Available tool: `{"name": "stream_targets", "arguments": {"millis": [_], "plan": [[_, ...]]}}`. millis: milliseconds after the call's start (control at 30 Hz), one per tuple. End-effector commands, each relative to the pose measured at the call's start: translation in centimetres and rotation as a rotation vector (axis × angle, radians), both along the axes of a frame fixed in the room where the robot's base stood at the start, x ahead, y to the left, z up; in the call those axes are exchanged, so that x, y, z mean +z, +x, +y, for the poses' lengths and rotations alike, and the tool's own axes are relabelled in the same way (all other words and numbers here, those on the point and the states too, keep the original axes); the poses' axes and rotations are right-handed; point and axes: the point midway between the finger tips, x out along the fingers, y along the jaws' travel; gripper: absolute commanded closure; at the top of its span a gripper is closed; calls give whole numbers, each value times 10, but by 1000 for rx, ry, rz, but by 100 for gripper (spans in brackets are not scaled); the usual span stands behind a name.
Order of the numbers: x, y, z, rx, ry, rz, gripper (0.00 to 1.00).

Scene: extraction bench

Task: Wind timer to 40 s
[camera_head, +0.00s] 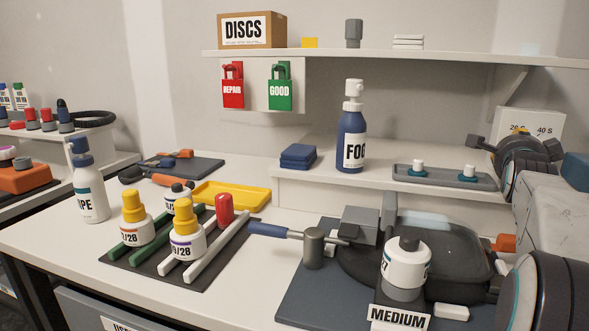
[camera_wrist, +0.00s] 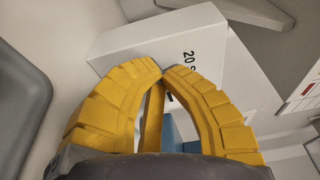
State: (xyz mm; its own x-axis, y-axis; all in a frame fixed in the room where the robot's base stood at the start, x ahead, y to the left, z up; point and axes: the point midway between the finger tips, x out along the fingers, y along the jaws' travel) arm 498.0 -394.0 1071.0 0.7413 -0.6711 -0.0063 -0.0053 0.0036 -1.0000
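The timer (camera_head: 545,122) is a white box at the right end of the shelf in the head view, with "20 S" and "40 S" printed on it. In the wrist view the white box (camera_wrist: 140,50) lies just beyond my fingertips, with "20 S" legible on its face and a dark mark partly hidden by a finger. My gripper (camera_wrist: 163,74) has yellow curved fingers whose tips meet in front of the box. I cannot tell whether they touch it. A yellow bar and a blue patch show between the fingers. The timer's knob is not clearly seen.
A grey tray (camera_head: 408,180) with two small white-capped items stands left of the timer. A blue FOG bottle (camera_head: 352,140) stands farther left. Below are the grey machine (camera_head: 425,235) and a MEDIUM sign (camera_head: 398,317). A shelf (camera_head: 430,56) runs overhead.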

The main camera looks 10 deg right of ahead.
Motion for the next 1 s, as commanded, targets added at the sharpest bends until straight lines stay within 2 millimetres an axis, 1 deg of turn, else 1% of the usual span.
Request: {"name": "stream_targets", "arguments": {"millis": [33,267,1000], "plan": [[8,-3,-1,-5,-15,-13,100],[14,-4,-3,-8,-13,-11,100],[14,-4,-6,-11,-1,0,100]]}}
